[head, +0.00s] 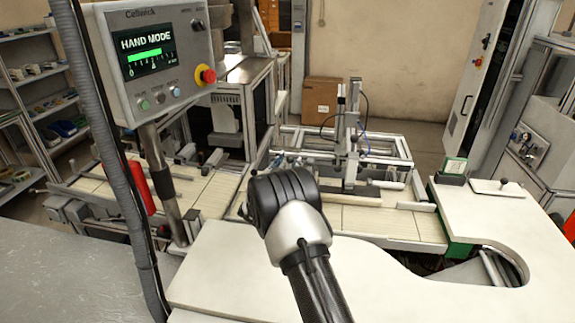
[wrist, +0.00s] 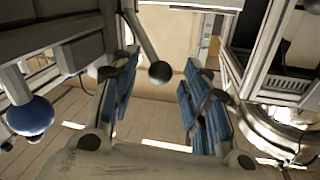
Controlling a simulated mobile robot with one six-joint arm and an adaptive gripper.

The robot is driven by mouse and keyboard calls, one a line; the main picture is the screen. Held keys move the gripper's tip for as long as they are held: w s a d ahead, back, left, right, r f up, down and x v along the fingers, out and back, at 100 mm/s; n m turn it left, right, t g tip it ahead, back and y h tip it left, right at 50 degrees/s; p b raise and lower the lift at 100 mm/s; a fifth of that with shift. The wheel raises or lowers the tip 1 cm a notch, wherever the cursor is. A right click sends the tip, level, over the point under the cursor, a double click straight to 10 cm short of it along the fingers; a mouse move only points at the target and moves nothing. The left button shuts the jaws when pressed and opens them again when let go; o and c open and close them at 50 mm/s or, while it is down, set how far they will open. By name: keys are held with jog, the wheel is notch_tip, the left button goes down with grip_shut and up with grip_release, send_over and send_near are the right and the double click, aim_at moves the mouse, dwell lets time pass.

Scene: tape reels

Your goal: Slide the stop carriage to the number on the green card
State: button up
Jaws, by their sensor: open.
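In the wrist view my gripper (wrist: 159,80) is open, its blue-padded fingers spread apart. A dark ball knob (wrist: 160,72) on a grey rod shows in the gap between the fingers; I cannot tell its distance, and no contact is visible. I cannot tell for sure whether this knob belongs to the stop carriage. In the head view my arm's dark joint hides my gripper and the area behind it. A small dark-green box with a pale top (head: 455,166) stands on the right of the white worktop; I cannot make out a green card or its number.
A control panel (head: 152,62) reading "HAND MODE" stands at the upper left on a post. A conveyor frame (head: 395,222) with an upright column (head: 352,130) lies behind my arm. The white worktop (head: 230,265) is bare in front.

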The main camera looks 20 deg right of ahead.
grip_shut()
dwell(0.4)
